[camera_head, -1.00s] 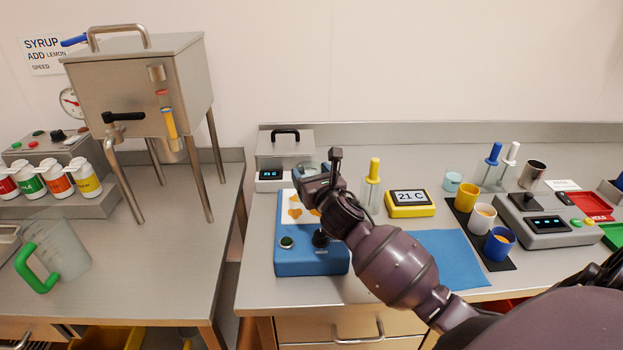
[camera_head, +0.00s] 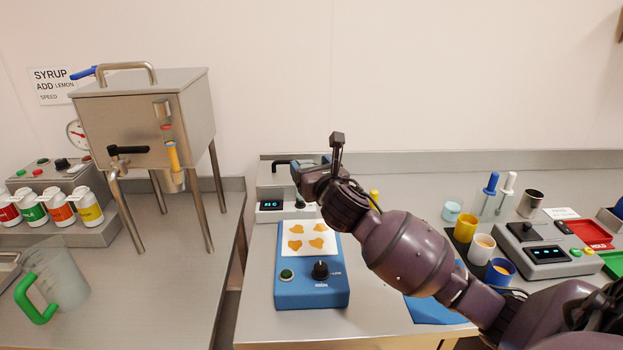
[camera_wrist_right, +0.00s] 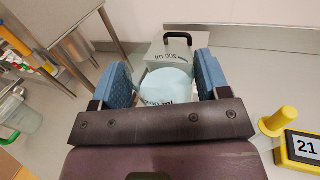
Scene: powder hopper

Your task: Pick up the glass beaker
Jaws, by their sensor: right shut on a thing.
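The glass beaker (camera_wrist_right: 167,84) is a clear vessel with pale contents and "ml" markings. In the right wrist view it sits between the two blue fingers of my right gripper (camera_wrist_right: 168,80), which is shut on it. In the head view my right gripper (camera_head: 311,168) is raised above and behind the blue hotplate (camera_head: 312,288), and it hides most or all of the beaker. The hotplate's white top (camera_head: 309,238) shows orange patches and nothing stands on it. My left gripper is not in view.
A steel box with a black handle (camera_head: 272,180) stands behind the hotplate. A yellow display (camera_wrist_right: 302,148) is to the right. Cups stand on a black mat (camera_head: 480,258). The steel hopper (camera_head: 148,115) and a green-handled jug (camera_head: 60,280) are on the left counter.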

